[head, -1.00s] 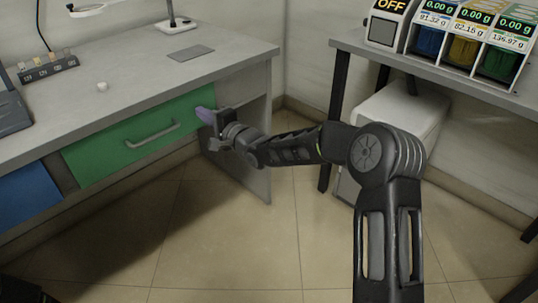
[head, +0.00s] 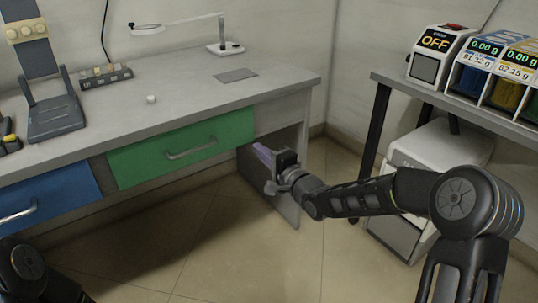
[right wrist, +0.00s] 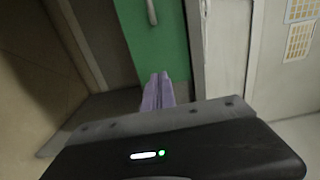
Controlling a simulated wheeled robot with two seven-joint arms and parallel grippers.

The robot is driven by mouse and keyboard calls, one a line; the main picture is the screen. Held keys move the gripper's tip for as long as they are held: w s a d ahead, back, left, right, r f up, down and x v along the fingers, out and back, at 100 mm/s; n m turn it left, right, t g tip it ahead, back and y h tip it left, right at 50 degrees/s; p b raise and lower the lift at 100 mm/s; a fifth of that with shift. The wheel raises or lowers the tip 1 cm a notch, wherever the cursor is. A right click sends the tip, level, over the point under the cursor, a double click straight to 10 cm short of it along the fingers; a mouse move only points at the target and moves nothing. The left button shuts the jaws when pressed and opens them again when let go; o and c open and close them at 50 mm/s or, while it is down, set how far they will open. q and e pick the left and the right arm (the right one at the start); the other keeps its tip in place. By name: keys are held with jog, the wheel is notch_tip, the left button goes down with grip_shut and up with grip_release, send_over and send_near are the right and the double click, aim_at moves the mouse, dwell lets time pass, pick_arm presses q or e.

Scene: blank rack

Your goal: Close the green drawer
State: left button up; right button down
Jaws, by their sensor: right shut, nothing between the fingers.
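The green drawer (head: 140,160) is under the desk top in the head view, with a grey bar handle (head: 192,148) across its front. Its front looks about flush with the desk front, with no side walls showing. My right gripper (head: 262,153) is just beyond the drawer's lower right corner. Its lavender fingers are shut and empty. In the right wrist view, the fingertips (right wrist: 158,92) overlap the end of the green front (right wrist: 165,50); whether they touch it is unclear. My left gripper is out of view; only part of my left arm shows.
A blue drawer (head: 45,197) is left of the green one. An open desk compartment (head: 285,118) and side panel are on the right. A second table (head: 455,95) with bins stands at the right, with a white cabinet (head: 435,150) below. The floor in front is clear.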

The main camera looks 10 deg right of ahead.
jog(key=shift+v, duration=1.6)
